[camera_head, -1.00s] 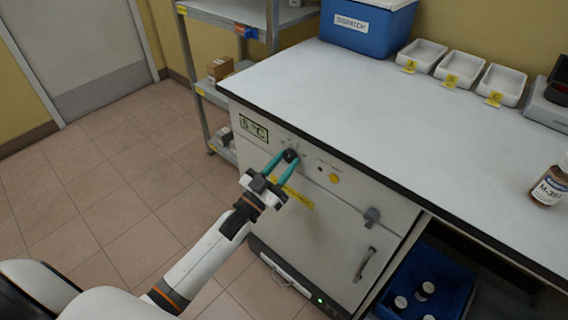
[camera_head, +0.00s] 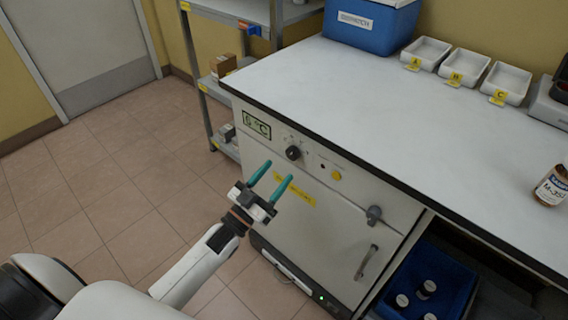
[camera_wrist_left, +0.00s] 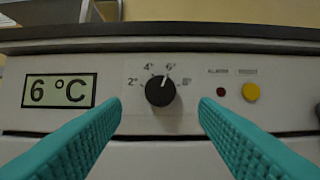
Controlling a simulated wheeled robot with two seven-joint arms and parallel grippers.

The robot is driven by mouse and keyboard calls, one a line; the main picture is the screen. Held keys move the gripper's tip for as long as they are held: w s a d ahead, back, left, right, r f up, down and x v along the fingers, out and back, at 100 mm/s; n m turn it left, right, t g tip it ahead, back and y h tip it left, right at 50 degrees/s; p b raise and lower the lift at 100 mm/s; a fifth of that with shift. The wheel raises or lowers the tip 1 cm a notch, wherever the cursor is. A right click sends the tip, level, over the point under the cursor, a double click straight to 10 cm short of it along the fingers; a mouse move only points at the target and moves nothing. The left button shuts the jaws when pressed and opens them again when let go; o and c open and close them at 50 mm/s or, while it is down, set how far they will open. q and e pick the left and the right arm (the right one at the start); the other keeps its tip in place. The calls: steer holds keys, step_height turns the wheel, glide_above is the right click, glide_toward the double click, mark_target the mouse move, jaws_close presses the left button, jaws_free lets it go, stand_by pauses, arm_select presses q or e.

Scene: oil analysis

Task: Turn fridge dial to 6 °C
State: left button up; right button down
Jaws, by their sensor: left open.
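The fridge (camera_head: 318,215) is a white cabinet under the counter. Its black dial (camera_head: 293,153) is on the front panel and also shows in the left wrist view (camera_wrist_left: 160,91), where its white mark points at 6°. The display (camera_wrist_left: 59,90) reads 6 °C in the left wrist view; it also shows in the head view (camera_head: 257,126). My left gripper (camera_head: 272,179), with teal fingers, is open and empty, in front of the panel and apart from the dial. In the left wrist view its fingers flank the dial's place, lower in the picture. My right gripper is not in view.
A yellow button (camera_wrist_left: 250,92) and a small red lamp (camera_wrist_left: 221,92) sit right of the dial. A latch knob (camera_head: 374,213) and door handle (camera_head: 366,262) are further right. The counter (camera_head: 370,110) edge overhangs the panel. A metal shelf (camera_head: 228,148) stands left; the floor in front is clear.

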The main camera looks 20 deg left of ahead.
arm_select(q)
steer(key=v, duration=0.7)
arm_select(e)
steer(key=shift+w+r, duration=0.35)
